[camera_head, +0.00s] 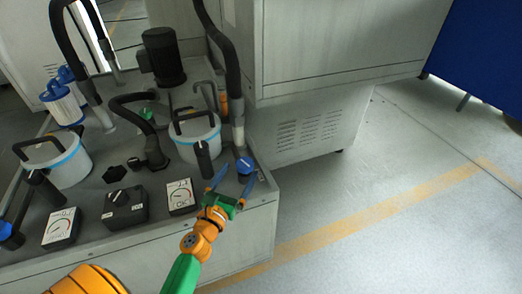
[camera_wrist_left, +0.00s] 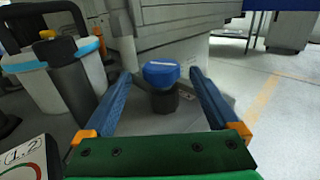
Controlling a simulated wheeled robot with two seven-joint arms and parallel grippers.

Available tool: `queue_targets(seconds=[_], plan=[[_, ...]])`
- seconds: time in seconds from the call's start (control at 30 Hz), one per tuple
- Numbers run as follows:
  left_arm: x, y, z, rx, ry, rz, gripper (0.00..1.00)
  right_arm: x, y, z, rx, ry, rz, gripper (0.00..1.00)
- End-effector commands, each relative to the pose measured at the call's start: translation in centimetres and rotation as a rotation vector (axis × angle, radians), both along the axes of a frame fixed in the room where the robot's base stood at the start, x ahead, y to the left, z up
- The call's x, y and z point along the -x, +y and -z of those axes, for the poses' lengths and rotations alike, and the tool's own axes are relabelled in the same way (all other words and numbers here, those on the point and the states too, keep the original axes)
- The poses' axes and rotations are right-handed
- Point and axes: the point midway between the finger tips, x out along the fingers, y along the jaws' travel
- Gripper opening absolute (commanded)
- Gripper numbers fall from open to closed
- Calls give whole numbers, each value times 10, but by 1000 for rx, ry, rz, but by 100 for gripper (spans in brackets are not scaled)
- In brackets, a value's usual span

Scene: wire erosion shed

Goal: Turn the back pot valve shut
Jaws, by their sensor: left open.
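A blue valve knob (camera_head: 245,165) with a pale bar on its top stands on a black stem at the right end of the grey bench, beside the right-hand white pot (camera_head: 196,140). In the left wrist view the knob (camera_wrist_left: 161,74) is upright and its bar runs roughly left to right. My left gripper (camera_head: 237,177) is open and empty, its blue fingers pointing at the knob. In the left wrist view the fingers (camera_wrist_left: 160,80) lie on either side of it with visible gaps. A similar blue knob (camera_head: 5,231) shows at the left edge. My right gripper is not in view.
The left-hand white pot (camera_head: 66,162), gauges (camera_head: 181,196) and a black switch box (camera_head: 125,207) crowd the bench top. A black hose (camera_head: 228,65) rises behind the near knob. A grey cabinet (camera_head: 310,125) stands behind it. The floor at the right is clear.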

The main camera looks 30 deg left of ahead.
Motion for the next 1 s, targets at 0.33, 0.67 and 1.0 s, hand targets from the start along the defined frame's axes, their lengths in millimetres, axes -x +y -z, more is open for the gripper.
queue_targets(seconds=[0.33, 0.67, 1.0], plan=[[-54, 8, 1, 7, 2, -14, 94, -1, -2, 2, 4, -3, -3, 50], [-71, 10, 1, 8, 4, -14, 94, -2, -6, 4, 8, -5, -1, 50], [-71, 10, 1, 8, 4, -13, 18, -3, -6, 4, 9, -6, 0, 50]])
